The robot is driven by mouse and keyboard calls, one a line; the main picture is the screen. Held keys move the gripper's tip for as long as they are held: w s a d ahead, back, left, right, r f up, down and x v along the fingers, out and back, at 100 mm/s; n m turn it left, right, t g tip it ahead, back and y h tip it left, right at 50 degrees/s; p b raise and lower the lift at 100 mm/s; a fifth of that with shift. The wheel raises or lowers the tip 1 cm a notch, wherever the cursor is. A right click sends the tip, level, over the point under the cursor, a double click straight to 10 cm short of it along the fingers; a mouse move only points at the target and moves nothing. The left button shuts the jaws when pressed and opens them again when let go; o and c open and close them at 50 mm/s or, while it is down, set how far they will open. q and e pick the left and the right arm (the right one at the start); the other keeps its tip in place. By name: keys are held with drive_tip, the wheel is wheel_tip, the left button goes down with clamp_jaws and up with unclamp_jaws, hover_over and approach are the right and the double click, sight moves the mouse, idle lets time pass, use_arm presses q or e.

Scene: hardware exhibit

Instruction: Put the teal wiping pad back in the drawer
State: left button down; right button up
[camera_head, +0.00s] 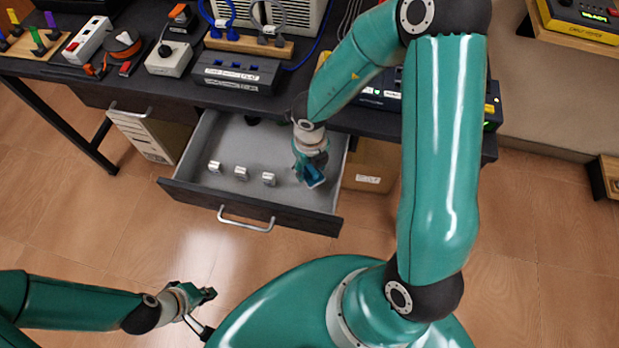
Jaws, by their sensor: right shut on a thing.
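The drawer (240,147) is pulled out from under the dark table, with a grey inside and a dark front with a silver handle. The teal wiping pad (314,177) is at the tip of my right gripper (311,168), which is shut on it over the right part of the drawer. I cannot tell whether the pad touches the drawer floor. My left gripper (198,306) is low on the left, above the wooden floor and away from the drawer. Its fingertips are small in the picture, and I cannot tell whether they are open.
Several small silver blocks (241,173) stand in the drawer along its front. The table (130,82) above carries power strips, a grey box (238,72) and cables.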

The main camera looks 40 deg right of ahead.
sight(310, 176)
wheel_tip(310, 176, down, 4)
drive_tip(key=shift+f+b, duration=0.1)
drive_tip(key=shift+b, duration=0.85)
drive_tip(key=shift+f, duration=0.35)
drive_tip(key=shift+c, duration=0.4)
drive_tip(key=shift+r, duration=0.1)
drive_tip(key=o, duration=1.1)
drive_tip(key=shift+r, duration=0.1)
wheel_tip(310, 176, up, 11)
drive_tip(key=p, duration=0.4)
drive_tip(key=shift+p, duration=0.35)
drive_tip(key=shift+r, duration=0.4)
